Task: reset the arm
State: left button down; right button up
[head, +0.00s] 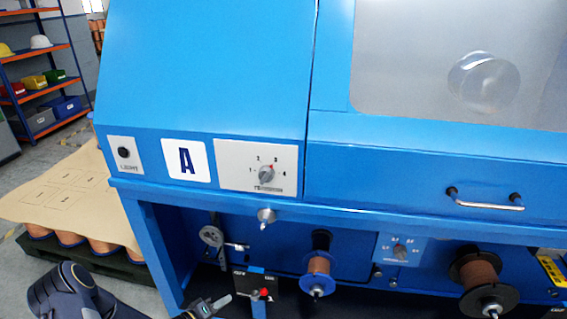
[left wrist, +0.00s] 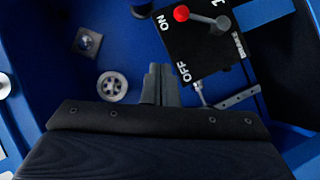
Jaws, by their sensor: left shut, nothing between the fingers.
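My left arm comes in at the lower left of the head view. Its gripper (head: 218,303) is below the blue machine's front ledge, left of a dark switch box (head: 258,295) with a red-tipped lever. In the left wrist view the left gripper (left wrist: 157,72) is shut and empty, its fingers together. The switch box (left wrist: 215,52) is ahead and to the right there, marked ON and OFF, with its red knob near ON. A small pulley wheel (left wrist: 112,87) is left of the fingers, apart from them. My right gripper is not in view.
The blue machine (head: 215,60) fills most of the head view. Under its ledge are a round dial (head: 212,236), a copper spool (head: 318,265) and a larger spool (head: 480,272). A rotary switch (head: 266,172) is on the front. A cardboard-topped pallet (head: 75,185) stands left.

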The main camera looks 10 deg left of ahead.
pick_arm(q)
jog(key=s+d+r+m+g+h, duration=0.1)
jog(key=s+d+r+m+g, duration=0.1)
jog(key=r, duration=0.6)
jog(key=s+d+r+m+g+h, duration=0.2)
jog(key=d+r+g, duration=0.1)
jog(key=r, duration=0.5)
jog(key=s+d+r+m+g+h, duration=0.1)
jog(key=s+d+r+m+g, duration=0.1)
jog(key=r, duration=0.6)
jog(key=s+r+y, duration=0.4)
jog(key=s, duration=0.7)
jog(key=s+r+y, duration=0.4)
jog(key=s+r, duration=0.1)
jog(key=s, duration=0.6)
notch_tip(320, 180, up, 13)
jog(key=a+n+p, duration=0.1)
jog(key=p, duration=1.2)
jog(key=shift+p, duration=0.3)
jog(key=shift+a, duration=0.1)
